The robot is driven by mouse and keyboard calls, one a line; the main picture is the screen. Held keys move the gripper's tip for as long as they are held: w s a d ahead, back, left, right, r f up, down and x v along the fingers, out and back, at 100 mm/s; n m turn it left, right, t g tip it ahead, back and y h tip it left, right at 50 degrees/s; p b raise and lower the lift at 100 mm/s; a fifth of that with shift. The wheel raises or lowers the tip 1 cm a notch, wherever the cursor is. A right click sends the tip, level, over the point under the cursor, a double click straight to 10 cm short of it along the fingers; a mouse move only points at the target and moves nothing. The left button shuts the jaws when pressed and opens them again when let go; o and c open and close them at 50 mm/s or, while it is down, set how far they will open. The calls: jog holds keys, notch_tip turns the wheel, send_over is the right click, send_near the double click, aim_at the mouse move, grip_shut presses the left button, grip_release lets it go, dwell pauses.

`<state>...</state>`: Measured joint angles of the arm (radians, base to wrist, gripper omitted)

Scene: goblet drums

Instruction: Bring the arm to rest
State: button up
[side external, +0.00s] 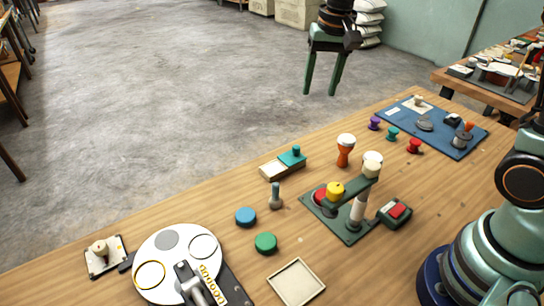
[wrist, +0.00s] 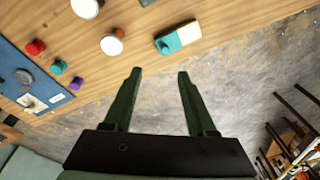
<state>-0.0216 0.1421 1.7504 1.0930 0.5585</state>
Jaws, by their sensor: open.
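My gripper (side external: 320,91) hangs open and empty in the side external view, pointing down beyond the far edge of the wooden table (side external: 215,190). In the wrist view its two green fingers (wrist: 160,72) stand well apart with only grey floor between them. An orange goblet drum with a white head (side external: 346,150) stands upright on the table, apart from my gripper. It also shows in the wrist view (wrist: 112,45). A second white-topped piece (side external: 372,164) sits at a green device, its lower part partly hidden by the device's arm.
A green device with red and yellow parts (side external: 350,228) stands mid-table. A blue board (side external: 475,145), small coloured spools, a teal-and-cream block (side external: 292,157), two discs, a square tray (side external: 296,283) and a white turntable (side external: 170,245) surround it. The floor around my gripper is clear.

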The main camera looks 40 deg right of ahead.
jog(key=s+r+n+t, duration=0.1)
jog(key=s+n+t, duration=0.2)
jog(key=s, duration=1.1)
jog(key=shift+s+d+r+n+t, duration=0.15)
jog(key=shift+d+r+n+t, duration=0.3)
jog(key=shift+n, duration=1.15)
